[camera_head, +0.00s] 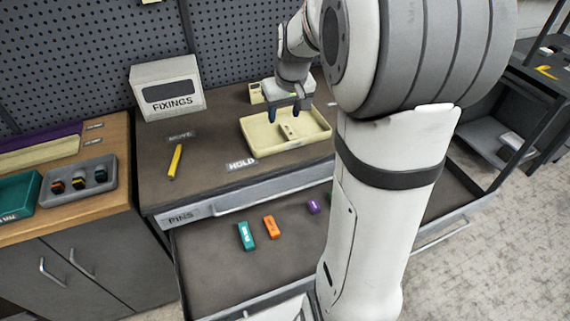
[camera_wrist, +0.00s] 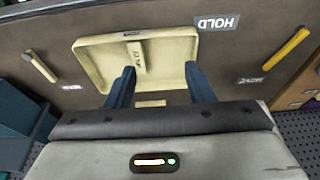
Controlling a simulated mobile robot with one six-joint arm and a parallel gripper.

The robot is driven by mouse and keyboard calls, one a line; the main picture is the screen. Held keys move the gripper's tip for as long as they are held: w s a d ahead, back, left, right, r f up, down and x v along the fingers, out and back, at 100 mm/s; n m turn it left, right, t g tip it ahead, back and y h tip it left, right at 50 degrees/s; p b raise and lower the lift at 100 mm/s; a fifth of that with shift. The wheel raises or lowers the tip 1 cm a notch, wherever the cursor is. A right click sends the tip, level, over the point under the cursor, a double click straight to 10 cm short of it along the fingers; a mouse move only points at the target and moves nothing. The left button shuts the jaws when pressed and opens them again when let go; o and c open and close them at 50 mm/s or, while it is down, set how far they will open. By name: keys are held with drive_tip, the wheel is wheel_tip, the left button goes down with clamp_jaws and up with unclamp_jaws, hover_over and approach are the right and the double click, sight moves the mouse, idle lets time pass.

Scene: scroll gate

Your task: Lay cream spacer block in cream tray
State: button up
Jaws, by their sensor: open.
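The cream tray (camera_head: 303,141) stands on the dark worktop behind the HOLD label, and it also shows in the wrist view (camera_wrist: 172,60). A small cream block (camera_head: 289,131) with dark marking lies flat inside the tray, near its middle; in the wrist view the block (camera_wrist: 137,56) reaches toward one long wall. My gripper (camera_head: 286,111) is over the back part of the tray, fingers pointing down. In the wrist view its two fingers (camera_wrist: 160,70) are wide apart, with nothing held between them. The block lies apart from both fingers.
A yellow stick (camera_head: 175,162) lies left of the tray, and a FIXINGS box (camera_head: 167,90) stands behind. A pale box-like item (camera_head: 256,92) is behind the tray. The open drawer below holds teal (camera_head: 246,236), orange (camera_head: 271,227) and purple (camera_head: 314,206) blocks.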

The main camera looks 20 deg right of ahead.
drive_tip(key=s+a, duration=0.4)
drive_tip(key=s, duration=0.7)
drive_tip(key=s+a, duration=0.5)
drive_tip(key=s, duration=0.6)
drive_tip(key=shift+a+r, duration=0.2)
drive_tip(key=shift+c, duration=0.3)
drive_tip(key=shift+c, duration=1.1)
